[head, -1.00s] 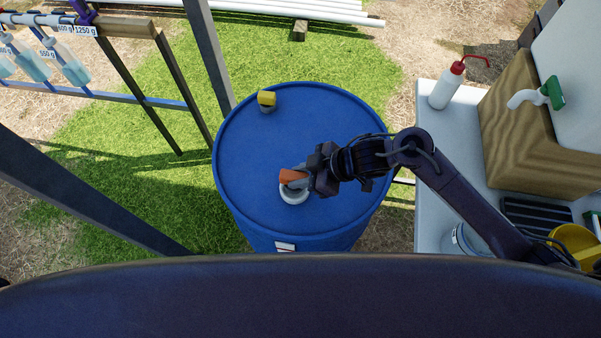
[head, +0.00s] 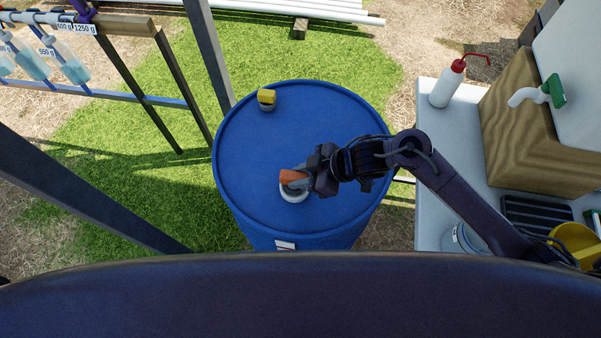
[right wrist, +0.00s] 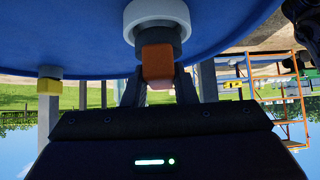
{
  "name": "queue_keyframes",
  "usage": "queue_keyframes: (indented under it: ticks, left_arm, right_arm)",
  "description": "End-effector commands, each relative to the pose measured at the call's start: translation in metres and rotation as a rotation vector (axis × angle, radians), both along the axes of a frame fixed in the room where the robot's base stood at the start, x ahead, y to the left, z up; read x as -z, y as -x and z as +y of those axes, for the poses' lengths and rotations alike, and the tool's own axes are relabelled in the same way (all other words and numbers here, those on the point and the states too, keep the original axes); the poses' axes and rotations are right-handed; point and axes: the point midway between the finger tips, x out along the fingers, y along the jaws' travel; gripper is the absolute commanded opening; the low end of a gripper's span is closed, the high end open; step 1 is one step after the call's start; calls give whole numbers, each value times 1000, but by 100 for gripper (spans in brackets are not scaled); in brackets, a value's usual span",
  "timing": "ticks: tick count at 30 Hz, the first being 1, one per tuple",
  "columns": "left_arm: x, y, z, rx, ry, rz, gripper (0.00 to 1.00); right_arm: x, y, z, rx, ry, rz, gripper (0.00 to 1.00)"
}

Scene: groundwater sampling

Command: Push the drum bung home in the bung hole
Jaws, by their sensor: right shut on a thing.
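The orange drum bung (head: 292,178) is over the pale ring of the bung hole (head: 293,194) on top of the blue drum (head: 255,150). My right gripper (head: 300,182) is shut on the bung. In the right wrist view, the bung's orange grip (right wrist: 157,62) is between the fingers, and its grey body reaches into or against the white ring (right wrist: 157,12). How deep it sits is hidden. My left gripper is not in view.
A yellow-topped fitting (head: 267,99) stands at the drum's far edge. On the right, a pale table (head: 430,150) carries a red-capped wash bottle (head: 447,84) and a wooden stand (head: 530,130). Dark posts rise on the left. The drum's left top is clear.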

Motion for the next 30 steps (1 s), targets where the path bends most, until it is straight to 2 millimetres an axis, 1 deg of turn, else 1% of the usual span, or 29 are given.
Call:
queue_keyframes:
  ticks: [23,24,27,30]
  left_arm:
    - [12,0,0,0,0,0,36]
    - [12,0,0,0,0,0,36]
    - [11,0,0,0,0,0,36]
    - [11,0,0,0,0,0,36]
  right_arm:
    - [20,0,0,0,-1,0,7]
    - [20,0,0,0,-1,0,26]
    - [20,0,0,0,-1,0,39]
    - [20,0,0,0,-1,0,50]
